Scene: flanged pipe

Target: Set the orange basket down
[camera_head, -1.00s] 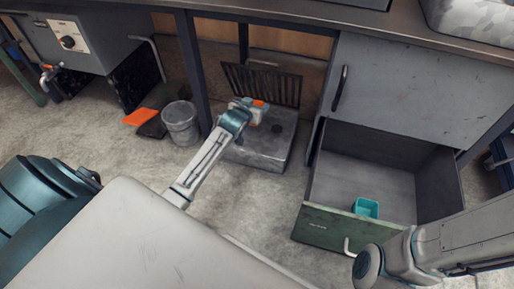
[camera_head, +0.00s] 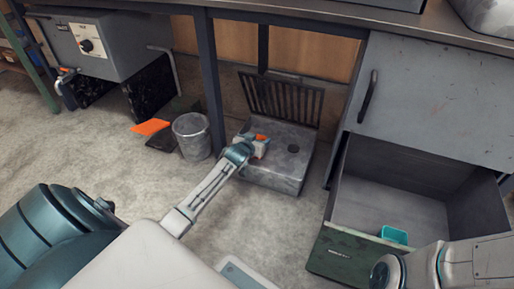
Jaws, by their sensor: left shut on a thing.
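My left gripper (camera_head: 250,147) is at the end of the arm that comes in from the left. It is over the left part of a grey metal box (camera_head: 275,176) on the floor under the bench. It is shut on the orange basket (camera_head: 262,141), of which only a small orange part shows past the gripper. I cannot tell whether the basket touches the top of the box. My right arm comes in at the lower right, and its gripper is out of view.
A grey bucket (camera_head: 193,140) stands left of the box, beside a bench leg. A dark grate (camera_head: 279,99) stands at the back of the box. To the right, an open drawer (camera_head: 385,204) holds a teal container (camera_head: 394,235). An orange sheet (camera_head: 150,127) lies at left.

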